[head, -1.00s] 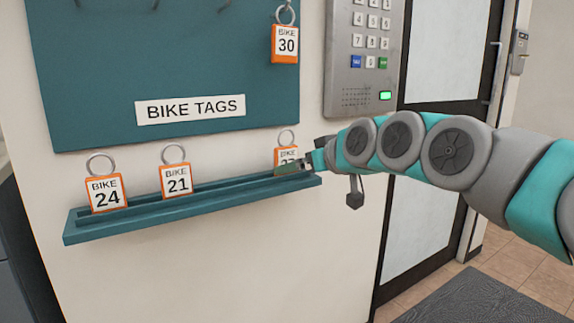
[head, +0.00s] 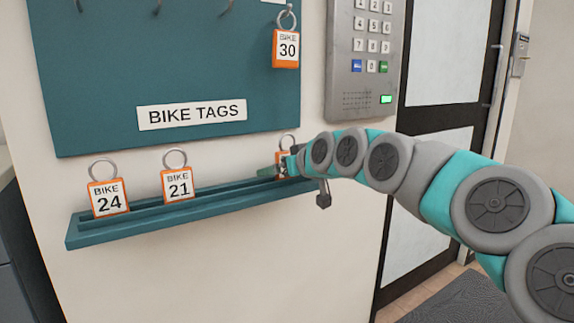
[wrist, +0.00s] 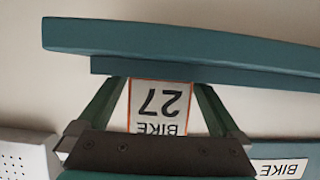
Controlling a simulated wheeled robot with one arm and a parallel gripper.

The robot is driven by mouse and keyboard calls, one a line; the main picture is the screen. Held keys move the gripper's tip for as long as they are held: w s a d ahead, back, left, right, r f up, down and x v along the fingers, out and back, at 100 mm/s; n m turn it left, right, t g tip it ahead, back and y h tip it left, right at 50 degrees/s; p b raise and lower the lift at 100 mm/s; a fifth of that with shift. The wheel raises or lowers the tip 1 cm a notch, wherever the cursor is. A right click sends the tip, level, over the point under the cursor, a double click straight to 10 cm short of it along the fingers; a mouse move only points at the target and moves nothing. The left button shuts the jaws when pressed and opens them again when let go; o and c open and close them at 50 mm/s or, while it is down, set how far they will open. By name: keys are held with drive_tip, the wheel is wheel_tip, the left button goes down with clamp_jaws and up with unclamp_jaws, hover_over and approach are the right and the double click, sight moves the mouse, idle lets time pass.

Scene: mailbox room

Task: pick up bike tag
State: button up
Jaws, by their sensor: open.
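Three bike tags stand on the teal ledge (head: 150,222): tag 24 (head: 108,199) at the left, tag 21 (head: 177,184) in the middle, and tag 27 at the right end. In the head view, tag 27 is mostly hidden behind my gripper (head: 279,170), with its ring (head: 287,142) showing above. In the wrist view, tag 27 (wrist: 160,104) appears upside down between the two green fingers of my gripper (wrist: 155,92). The fingers are open, one on each side of the tag, with small gaps. Bike tag 30 (head: 286,49) hangs from the board.
The teal board (head: 130,70) has several hooks and a BIKE TAGS label (head: 192,111) above the ledge. A grey keypad (head: 362,60) is on the wall to the right, beside a black-framed door (head: 440,150). The wall below the ledge is clear.

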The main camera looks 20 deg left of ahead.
sight(288, 154)
drive_tip(key=c, duration=1.3)
drive_tip(key=shift+r, duration=0.2)
drive_tip(key=shift+r, duration=1.55)
drive_tip(key=shift+s+d+r, duration=0.2)
drive_tip(key=shift+s+d, duration=0.4)
drive_tip(key=shift+s, duration=0.1)
drive_tip(key=s+d, duration=0.2)
drive_tip(key=s, duration=0.2)
drive_tip(key=s+d+b, duration=0.1)
drive_tip(key=s+d, duration=0.2)
drive_tip(key=s+d+r, duration=0.1)
drive_tip(key=s+d, duration=0.2)
drive_tip(key=s, duration=0.1)
drive_tip(key=shift+s+r, duration=0.1)
drive_tip(key=shift+s, duration=0.25)
